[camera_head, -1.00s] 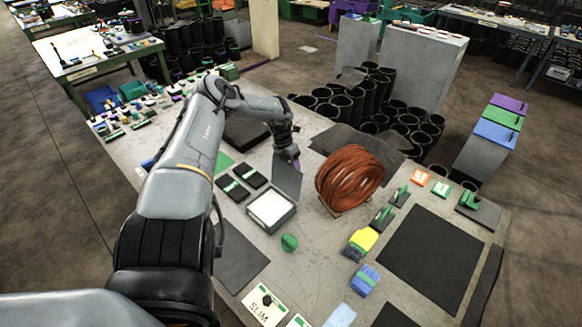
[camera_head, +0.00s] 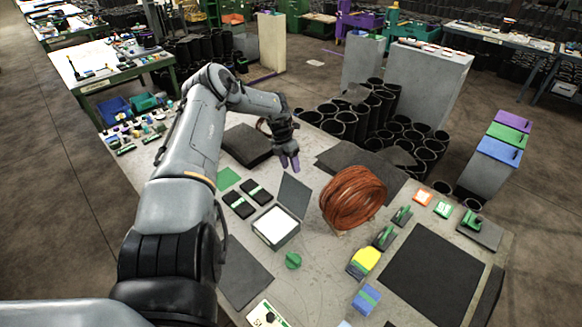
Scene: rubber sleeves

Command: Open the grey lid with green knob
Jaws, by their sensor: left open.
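A small grey box (camera_head: 290,238) with a white inside (camera_head: 273,227) stands on the grey worktable. Its dark grey lid (camera_head: 293,195) stands up, tilted open, along the far side of the box. No green knob shows on the side of the lid facing me; its far side is hidden. My left gripper (camera_head: 289,161), with purple fingertips, is open and empty just beyond and above the lid, apart from it. A round green object (camera_head: 292,260) lies on the table in front of the box. My right gripper is out of view.
An orange-brown coil (camera_head: 352,197) stands right of the box. A black mat (camera_head: 430,272) and a yellow-green block (camera_head: 363,262) lie to the right. Black tubes (camera_head: 370,115) stand behind the table.

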